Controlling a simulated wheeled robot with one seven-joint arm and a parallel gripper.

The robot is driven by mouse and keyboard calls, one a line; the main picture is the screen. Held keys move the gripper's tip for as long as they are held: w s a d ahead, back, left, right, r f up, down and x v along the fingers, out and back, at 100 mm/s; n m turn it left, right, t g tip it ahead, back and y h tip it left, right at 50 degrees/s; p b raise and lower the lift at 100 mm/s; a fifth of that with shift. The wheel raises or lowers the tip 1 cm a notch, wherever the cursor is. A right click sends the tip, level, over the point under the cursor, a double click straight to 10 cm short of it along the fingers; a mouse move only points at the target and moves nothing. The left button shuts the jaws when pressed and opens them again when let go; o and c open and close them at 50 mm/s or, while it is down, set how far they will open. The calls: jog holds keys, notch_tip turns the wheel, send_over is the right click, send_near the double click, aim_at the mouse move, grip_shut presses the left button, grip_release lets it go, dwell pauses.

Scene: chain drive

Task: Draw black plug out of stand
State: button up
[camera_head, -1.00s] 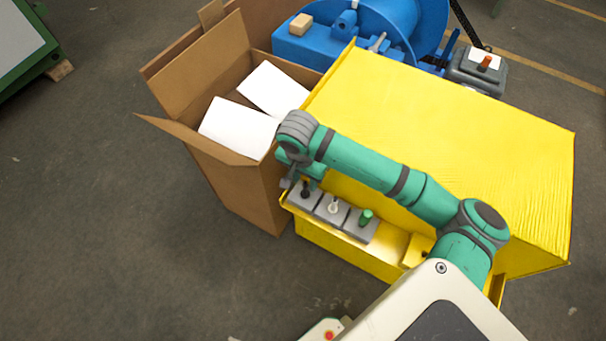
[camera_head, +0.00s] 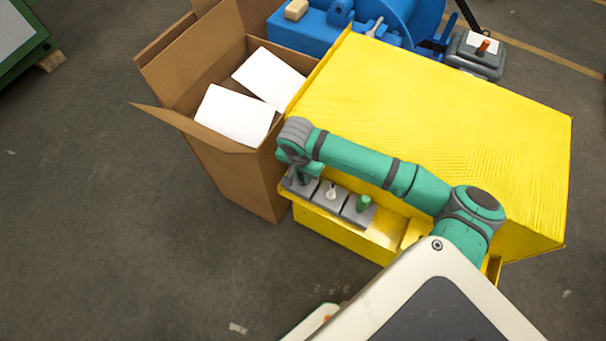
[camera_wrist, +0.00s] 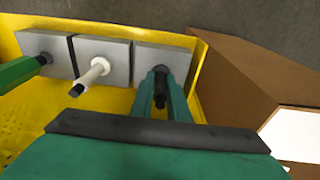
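The black plug (camera_wrist: 160,88) stands in the grey stand block (camera_wrist: 172,55) nearest the cardboard box. My gripper (camera_wrist: 162,82) is over it, with one green finger on each side of the plug. The fingers are very close to it, but I cannot tell whether they press on it. In the head view my gripper (camera_head: 301,172) is down at the leftmost block (camera_head: 296,187) and largely hides the plug.
A white plug (camera_head: 332,190) and a green plug (camera_head: 363,203) stand in neighbouring grey blocks on the yellow ledge (camera_head: 345,238). The yellow housing (camera_head: 450,110) rises behind. An open cardboard box (camera_head: 235,185) with white sheets is close on the left.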

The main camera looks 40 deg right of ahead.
grip_shut()
jog(key=shift+w+r, duration=0.1)
jog(key=shift+r, duration=4.45)
jog(key=shift+a, duration=0.1)
